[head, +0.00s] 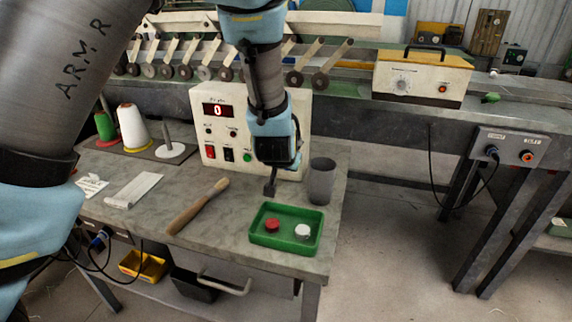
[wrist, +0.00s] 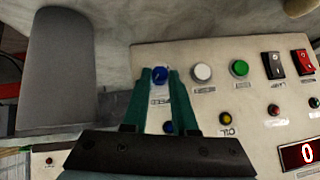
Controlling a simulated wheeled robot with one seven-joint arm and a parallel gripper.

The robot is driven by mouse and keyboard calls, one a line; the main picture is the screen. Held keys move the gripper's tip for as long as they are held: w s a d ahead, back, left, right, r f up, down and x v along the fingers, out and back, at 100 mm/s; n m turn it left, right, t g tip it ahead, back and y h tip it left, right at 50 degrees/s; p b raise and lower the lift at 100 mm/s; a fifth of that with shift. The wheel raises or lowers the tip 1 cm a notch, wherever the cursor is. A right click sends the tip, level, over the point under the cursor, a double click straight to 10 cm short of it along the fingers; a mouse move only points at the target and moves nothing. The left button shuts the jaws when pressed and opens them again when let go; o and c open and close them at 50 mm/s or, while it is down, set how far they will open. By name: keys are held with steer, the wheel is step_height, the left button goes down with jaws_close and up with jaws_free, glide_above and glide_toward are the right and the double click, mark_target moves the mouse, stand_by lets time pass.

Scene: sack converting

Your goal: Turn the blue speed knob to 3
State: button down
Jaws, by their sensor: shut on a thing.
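The cream control box (head: 292,112) stands on the grey table, with its red display (head: 217,110) reading 0. In the wrist view the box appears upside down, and its blue knob (wrist: 160,76) sits between the two green fingers of my gripper (wrist: 160,80). The fingers are closed on the knob's sides. In the head view my gripper (head: 276,152) is in front of the box's lower right part and hides the knob. The knob's pointer and scale marks are too small to read.
A white button (wrist: 202,72) and a green button (wrist: 239,68) are beside the knob. A grey cup (head: 321,182) stands close to the box's right. A green tray (head: 286,246) with a red and a white piece, and a wooden-handled tool (head: 197,207), lie in front.

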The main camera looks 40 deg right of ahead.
steer(key=shift+a+f, duration=0.1)
steer(key=shift+f, duration=0.1)
steer(key=c, duration=0.7)
jaws_free()
steer(key=shift+r, duration=0.1)
steer(key=shift+r, duration=0.1)
steer(key=v, duration=1)
steer(key=shift+s+a+r, duration=0.2)
